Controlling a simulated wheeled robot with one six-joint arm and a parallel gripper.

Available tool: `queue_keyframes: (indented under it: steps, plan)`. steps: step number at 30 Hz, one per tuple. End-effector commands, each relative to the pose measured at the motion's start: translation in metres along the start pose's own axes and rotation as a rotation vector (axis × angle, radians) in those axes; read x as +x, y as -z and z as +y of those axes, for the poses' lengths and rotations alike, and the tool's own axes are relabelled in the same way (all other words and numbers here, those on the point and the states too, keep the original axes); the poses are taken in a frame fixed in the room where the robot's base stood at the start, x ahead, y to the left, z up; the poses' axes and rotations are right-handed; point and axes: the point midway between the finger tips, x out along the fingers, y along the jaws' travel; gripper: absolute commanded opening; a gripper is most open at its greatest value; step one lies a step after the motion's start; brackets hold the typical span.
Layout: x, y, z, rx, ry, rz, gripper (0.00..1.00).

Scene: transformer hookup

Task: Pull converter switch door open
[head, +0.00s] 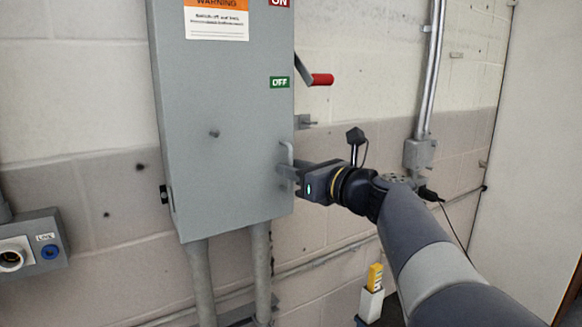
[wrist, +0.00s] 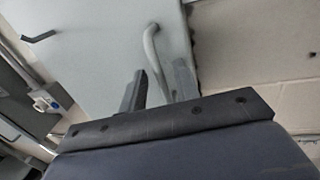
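The grey switch box door (head: 225,130) is on the wall in the head view and looks shut. It fills the upper middle of the wrist view (wrist: 100,50). Its curved grey handle (head: 288,154) is near the door's lower right edge. My gripper (head: 283,172) is at the handle, reaching in from the right. In the wrist view the handle (wrist: 153,55) runs down between my two fingers (wrist: 159,88), with gaps visible beside it. The fingers are apart. Whether either one touches the handle is hard to tell.
A red-handled lever (head: 321,79) sticks out right of the box, by the green OFF label (head: 279,82). A conduit (head: 430,80) runs down the wall behind my arm. A grey socket box (head: 35,243) is at lower left. Wall left of the door is mostly clear.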

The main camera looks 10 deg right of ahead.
Motion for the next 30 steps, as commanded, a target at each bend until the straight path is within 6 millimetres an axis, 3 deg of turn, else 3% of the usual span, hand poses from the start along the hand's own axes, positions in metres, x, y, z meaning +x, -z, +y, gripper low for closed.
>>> queue_keyframes:
  steps: [7,18,30]
  plan:
    - [0.0004,0.0001,-0.0001,0.000,0.000,0.000,0.29]
    - [0.0001,0.0001,0.0000,0.000,0.000,0.000,0.00]
    - [0.0001,0.0002,0.0000,0.000,0.000,0.000,0.00]
